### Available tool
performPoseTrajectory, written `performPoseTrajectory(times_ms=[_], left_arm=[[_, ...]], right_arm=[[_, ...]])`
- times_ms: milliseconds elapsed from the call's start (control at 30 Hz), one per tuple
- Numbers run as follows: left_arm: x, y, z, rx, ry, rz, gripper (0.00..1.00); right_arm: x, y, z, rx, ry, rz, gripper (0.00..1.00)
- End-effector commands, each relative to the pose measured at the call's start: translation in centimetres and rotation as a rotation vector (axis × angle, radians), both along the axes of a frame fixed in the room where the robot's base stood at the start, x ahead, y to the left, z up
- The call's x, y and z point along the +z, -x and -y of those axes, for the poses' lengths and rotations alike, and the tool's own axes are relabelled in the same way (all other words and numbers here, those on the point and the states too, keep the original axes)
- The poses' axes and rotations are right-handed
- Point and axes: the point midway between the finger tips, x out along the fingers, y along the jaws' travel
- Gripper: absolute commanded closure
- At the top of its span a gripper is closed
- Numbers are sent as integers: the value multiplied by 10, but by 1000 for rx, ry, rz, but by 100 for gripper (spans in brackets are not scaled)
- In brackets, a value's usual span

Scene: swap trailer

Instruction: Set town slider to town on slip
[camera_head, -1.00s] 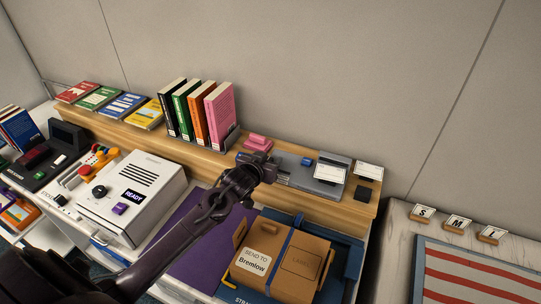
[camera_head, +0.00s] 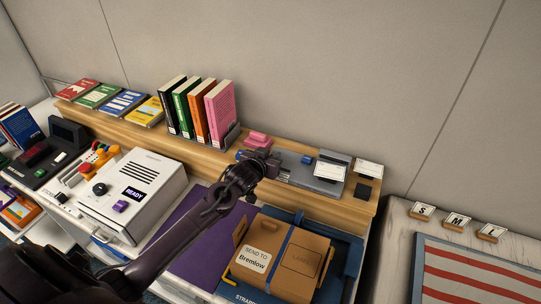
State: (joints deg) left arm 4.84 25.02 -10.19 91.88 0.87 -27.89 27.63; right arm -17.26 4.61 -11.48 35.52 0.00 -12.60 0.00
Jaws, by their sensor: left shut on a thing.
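The grey device (camera_head: 328,180) lies on the wooden shelf, with a blue knob (camera_head: 307,160) on its top. My left gripper (camera_head: 268,161) is at the left end of this device, shut, and its fingers hide what they hold, which seems to be the town slider. The blue knob is apart from the fingers. A brown parcel (camera_head: 303,258) with a white slip (camera_head: 257,259) reading "SEND TO Bremlow" lies below the shelf. My right gripper is not in view.
A pink block (camera_head: 258,140) lies just behind my gripper. Upright books (camera_head: 219,113) stand to its left on the shelf. White cards (camera_head: 369,169) and a dark block (camera_head: 362,191) are at the right end. A white machine (camera_head: 150,176) reading "READY" stands at left.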

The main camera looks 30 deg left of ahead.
Motion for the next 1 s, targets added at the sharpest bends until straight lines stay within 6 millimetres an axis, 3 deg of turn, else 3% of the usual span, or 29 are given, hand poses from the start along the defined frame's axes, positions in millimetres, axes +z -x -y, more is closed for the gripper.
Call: performPoseTrajectory(times_ms=[300, 533, 567, 700, 1000], left_arm=[[0, -2, 30, -1, 4, 0, 100], [0, -2, 30, 0, 0, 0, 100], [1, -2, 30, 0, 0, 0, 76], [0, -2, 30, 0, 0, 0, 57], [0, -1, 30, 0, 0, 0, 55]], right_arm=[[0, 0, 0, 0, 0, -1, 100], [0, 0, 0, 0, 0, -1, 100], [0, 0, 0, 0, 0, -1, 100], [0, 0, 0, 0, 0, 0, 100], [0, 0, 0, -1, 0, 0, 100]])
